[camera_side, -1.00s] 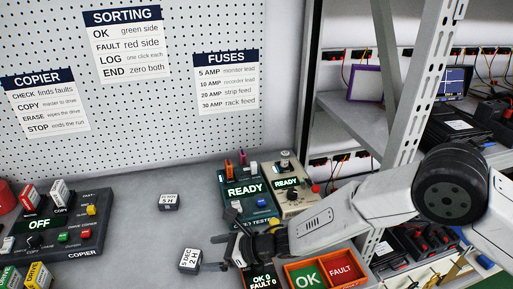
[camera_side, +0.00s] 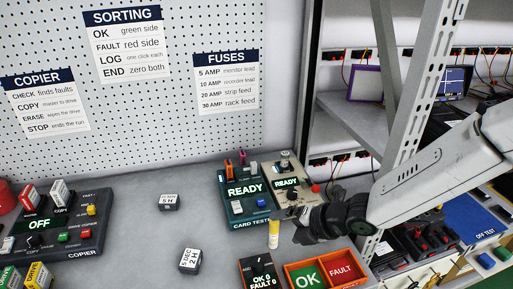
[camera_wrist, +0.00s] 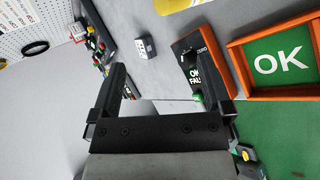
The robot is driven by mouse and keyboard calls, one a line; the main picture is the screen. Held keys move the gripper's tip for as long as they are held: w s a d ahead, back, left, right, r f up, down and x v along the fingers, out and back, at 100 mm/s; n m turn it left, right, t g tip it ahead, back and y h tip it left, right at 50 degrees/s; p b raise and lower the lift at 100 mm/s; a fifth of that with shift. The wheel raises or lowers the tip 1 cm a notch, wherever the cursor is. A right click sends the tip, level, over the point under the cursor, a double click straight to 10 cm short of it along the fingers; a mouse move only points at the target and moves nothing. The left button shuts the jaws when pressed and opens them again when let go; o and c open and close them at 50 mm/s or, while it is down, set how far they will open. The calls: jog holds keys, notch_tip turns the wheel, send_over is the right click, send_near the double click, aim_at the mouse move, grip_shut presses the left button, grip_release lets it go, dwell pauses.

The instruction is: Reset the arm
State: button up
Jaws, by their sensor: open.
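My gripper (camera_side: 296,226) is in the side view, right of the bench middle and in front of the beige tester. In the wrist view its two dark fingers (camera_wrist: 155,78) stand wide apart with nothing between them. No held object shows in either view.
Two labelled blocks (camera_side: 189,260) (camera_side: 169,202) lie on the bench. A yellow-and-white cylinder (camera_side: 274,236) stands left of my gripper. Teal (camera_side: 232,204) and beige (camera_side: 311,206) testers read READY. The counter (camera_side: 256,265) and orange OK/FAULT tray (camera_side: 288,271) are in front; the copier (camera_side: 85,255) is left.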

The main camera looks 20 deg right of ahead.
jog(key=s+d+r+m+g+h, duration=0.1)
jog(key=s+d+m+h, duration=0.1)
jog(key=s+d+m, duration=0.3)
jog(key=s+d+r+m+g+h, duration=0.1)
jog(key=s+d+m, duration=0.4)
jog(key=d+m, duration=0.8)
jog(key=s+d+m+g+h, duration=0.2)
jog(key=s+d+m, duration=0.3)
jog(key=d+m, duration=0.5)
jog(key=shift+s+d+r+g+h, duration=0.2)
jog(key=shift+d+r+g+h, duration=0.1)
jog(key=shift+d+r+h, duration=0.25)
jog(key=shift+a+f, duration=0.1)
jog(key=shift+f, duration=0.05)
